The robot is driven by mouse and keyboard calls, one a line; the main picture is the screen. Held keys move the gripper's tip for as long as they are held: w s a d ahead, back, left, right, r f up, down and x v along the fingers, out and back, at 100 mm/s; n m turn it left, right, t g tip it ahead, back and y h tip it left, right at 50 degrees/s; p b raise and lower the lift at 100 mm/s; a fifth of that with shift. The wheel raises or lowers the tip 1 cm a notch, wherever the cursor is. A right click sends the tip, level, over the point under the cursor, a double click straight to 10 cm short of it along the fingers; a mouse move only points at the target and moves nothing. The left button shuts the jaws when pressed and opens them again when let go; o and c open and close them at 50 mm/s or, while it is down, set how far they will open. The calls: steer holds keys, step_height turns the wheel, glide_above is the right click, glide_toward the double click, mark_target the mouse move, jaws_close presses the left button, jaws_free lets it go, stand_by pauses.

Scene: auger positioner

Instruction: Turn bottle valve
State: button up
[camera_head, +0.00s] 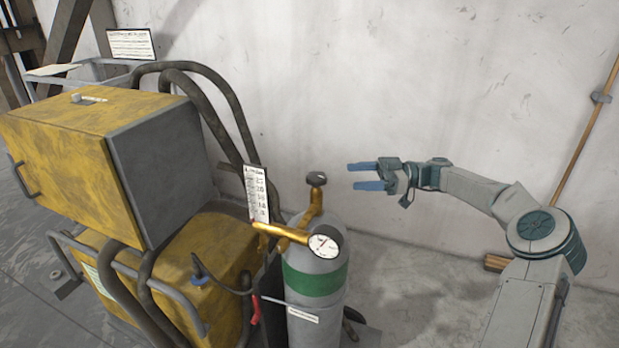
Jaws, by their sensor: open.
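The gas bottle (329,285) stands upright, grey with a green band. Its brass fitting carries a round white gauge (323,246). A dark round valve knob (317,178) sits on top of the brass stem. My gripper (358,176) is open and empty, with two blue fingers pointing left. In the picture the fingertips are a little to the right of the valve knob, apart from it, at about the same height. The depth between them is hard to tell.
A yellow and grey machine (60,140) with dark hoses (215,80) stands to the left of the bottle. A label card (256,193) is beside the brass fitting. The pale wall (400,70) is behind. Space right of the bottle looks clear.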

mark_target(309, 176)
steer(key=a+p, duration=0.1)
steer(key=a, duration=0.3)
steer(key=a+p, duration=0.1)
steer(key=a, duration=0.3)
steer(key=s+a+p, duration=0.1)
steer(key=a, duration=0.4)
steer(key=shift+a+p, duration=0.1)
steer(key=shift+p, duration=0.2)
steer(key=c, duration=1)
